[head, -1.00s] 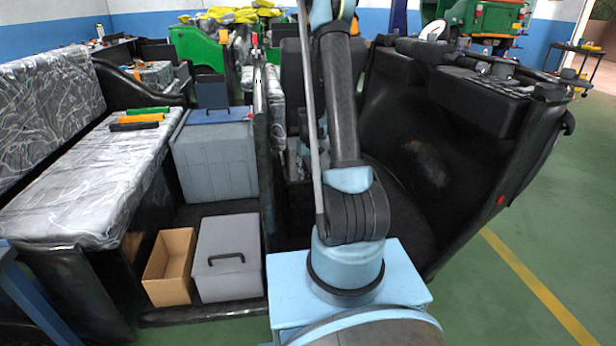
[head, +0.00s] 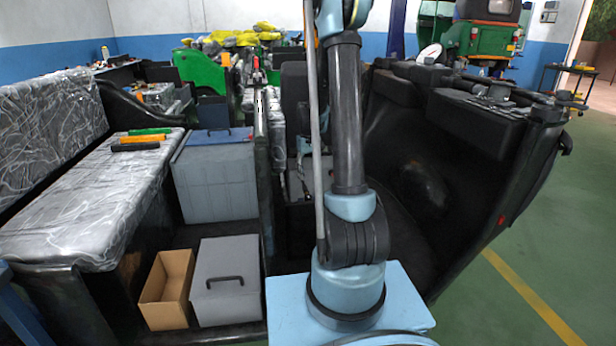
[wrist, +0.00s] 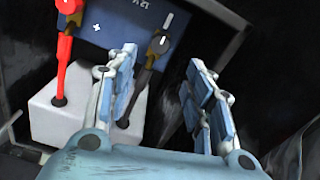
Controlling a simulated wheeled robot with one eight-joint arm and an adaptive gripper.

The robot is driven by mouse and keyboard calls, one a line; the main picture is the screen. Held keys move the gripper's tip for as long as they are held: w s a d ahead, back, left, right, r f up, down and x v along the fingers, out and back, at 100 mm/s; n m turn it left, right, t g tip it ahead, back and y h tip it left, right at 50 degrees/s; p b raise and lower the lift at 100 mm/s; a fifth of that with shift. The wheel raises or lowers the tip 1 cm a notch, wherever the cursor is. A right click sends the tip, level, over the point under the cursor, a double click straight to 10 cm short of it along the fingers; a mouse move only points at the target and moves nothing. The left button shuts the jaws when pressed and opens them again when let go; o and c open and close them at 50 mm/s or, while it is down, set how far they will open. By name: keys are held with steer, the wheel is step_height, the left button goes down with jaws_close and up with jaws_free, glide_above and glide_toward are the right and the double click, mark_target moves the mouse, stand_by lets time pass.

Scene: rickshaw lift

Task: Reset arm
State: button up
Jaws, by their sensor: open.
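My gripper (wrist: 165,88) shows in the wrist view with its two blue-padded fingers spread apart and nothing between them. My light-blue and black arm stands upright in the middle of the head view, where the gripper itself is not visible. Beyond the fingers in the wrist view is a blue-topped battery (wrist: 120,22) marked 12V. A red clamp with its lead (wrist: 63,55) and a dark clamp with its lead (wrist: 150,58) are on it. Both leads run to a white box (wrist: 45,115) below. I cannot tell whether a finger touches the dark lead.
A plastic-wrapped seat (head: 75,210) at left holds green, orange and black tools (head: 140,140).

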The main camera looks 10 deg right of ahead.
steer(key=s+r+m+t, duration=0.1)
steer(key=s+r, duration=0.5)
steer(key=s, duration=0.3)
steer(key=s+r, duration=0.5)
steer(key=s, duration=0.4)
steer(key=s+f, duration=0.2)
steer(key=s, duration=0.8)
steer(key=s+f+m+t, duration=0.1)
steer(key=s+f, duration=0.1)
steer(key=s, duration=0.7)
steer(key=shift+s+f, duration=0.2)
steer(key=shift+s, duration=0.2)
steer(key=shift+w+f, duration=0.2)
steer(key=shift+w, duration=0.2)
